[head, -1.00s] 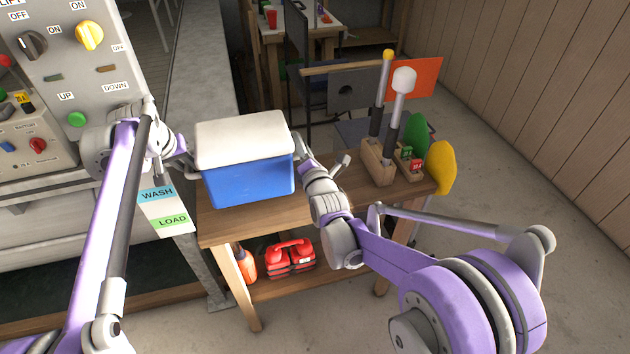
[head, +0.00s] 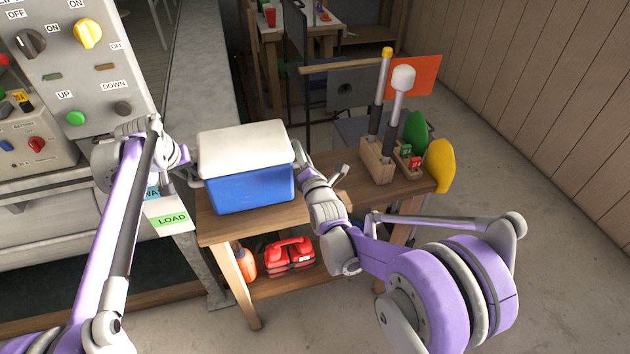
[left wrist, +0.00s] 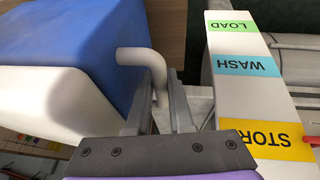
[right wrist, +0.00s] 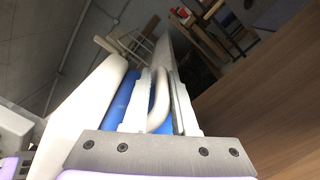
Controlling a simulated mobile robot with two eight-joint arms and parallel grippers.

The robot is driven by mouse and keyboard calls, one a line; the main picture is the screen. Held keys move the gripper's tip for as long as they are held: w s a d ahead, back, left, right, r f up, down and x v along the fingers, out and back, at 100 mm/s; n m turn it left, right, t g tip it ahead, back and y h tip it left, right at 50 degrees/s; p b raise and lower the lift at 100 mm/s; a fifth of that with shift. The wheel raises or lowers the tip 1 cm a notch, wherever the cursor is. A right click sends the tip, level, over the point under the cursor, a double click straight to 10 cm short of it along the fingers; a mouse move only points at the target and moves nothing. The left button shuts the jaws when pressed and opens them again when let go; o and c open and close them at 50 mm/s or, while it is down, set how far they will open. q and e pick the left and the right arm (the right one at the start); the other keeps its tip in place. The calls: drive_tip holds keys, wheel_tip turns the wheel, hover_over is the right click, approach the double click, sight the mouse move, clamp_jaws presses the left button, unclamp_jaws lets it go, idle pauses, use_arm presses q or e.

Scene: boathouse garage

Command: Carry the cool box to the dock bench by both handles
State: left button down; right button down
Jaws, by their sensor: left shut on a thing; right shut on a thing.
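The cool box (head: 255,190), blue with a white lid, sits level at the left end of the wooden bench (head: 222,229) in the head view. Whether its base touches the top or hovers just above is hard to tell. My left gripper (head: 189,162) is shut on its left handle; in the left wrist view the pale handle (left wrist: 140,58) runs between the fingers. My right gripper (head: 299,152) is shut on the right handle, which shows as a pale loop (right wrist: 160,92) between the fingers in the right wrist view.
Wooden holders (head: 377,162) with upright handled tools, and green and yellow paddle shapes (head: 439,165), occupy the bench's right end. A red case (head: 290,254) lies on the lower shelf. A control panel (head: 70,55) and a WASH/LOAD sign (head: 171,220) stand close on the left.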

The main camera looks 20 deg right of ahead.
use_arm(q)
drive_tip(key=shift+d+f, duration=0.25)
drive_tip(key=shift+f, duration=0.15)
use_arm(e)
drive_tip(key=shift+a+f, duration=0.2)
drive_tip(key=shift+f, duration=0.2)
use_arm(q)
drive_tip(key=c, duration=0.8)
unclamp_jaws()
drive_tip(key=shift+a, duration=0.1)
use_arm(e)
drive_tip(key=c, duration=0.7)
unclamp_jaws()
drive_tip(key=shift+d, duration=0.1)
use_arm(q)
drive_tip(key=shift+a, duration=0.1)
drive_tip(key=shift+s+r, duration=0.1)
drive_tip(key=shift+r, duration=0.05)
